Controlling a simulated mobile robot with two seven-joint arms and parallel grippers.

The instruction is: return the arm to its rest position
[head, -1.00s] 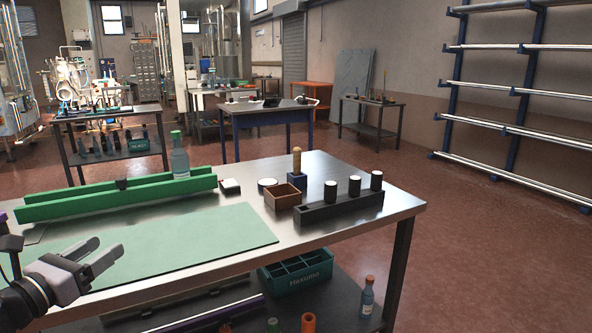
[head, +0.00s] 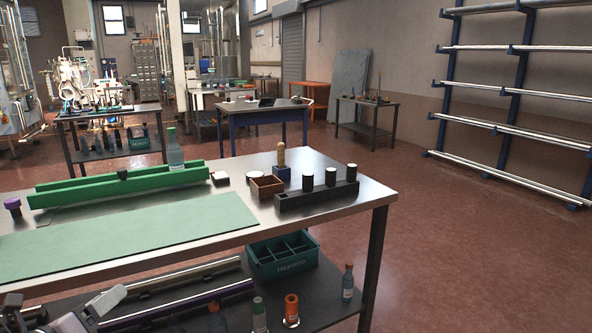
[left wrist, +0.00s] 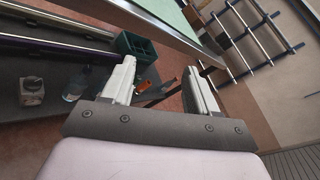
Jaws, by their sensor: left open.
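My left gripper (head: 100,304) is low in the bottom left corner of the head view, partly cut off by the frame edge. It is beside the front of the workbench (head: 345,205), below the top's level, over the lower shelf area. In the left wrist view my left gripper (left wrist: 158,75) shows two pale fingers spread apart, with nothing between them. The bench's edge passes beyond the fingers there. My right gripper is in neither view.
On the bench are a green mat (head: 120,235), a green channel (head: 115,187), a bottle (head: 174,157), a brown box (head: 266,187) and a black rack (head: 315,196). A teal crate (head: 282,258), bars and bottles are on the lower shelf. Open floor (head: 480,240) lies to the right.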

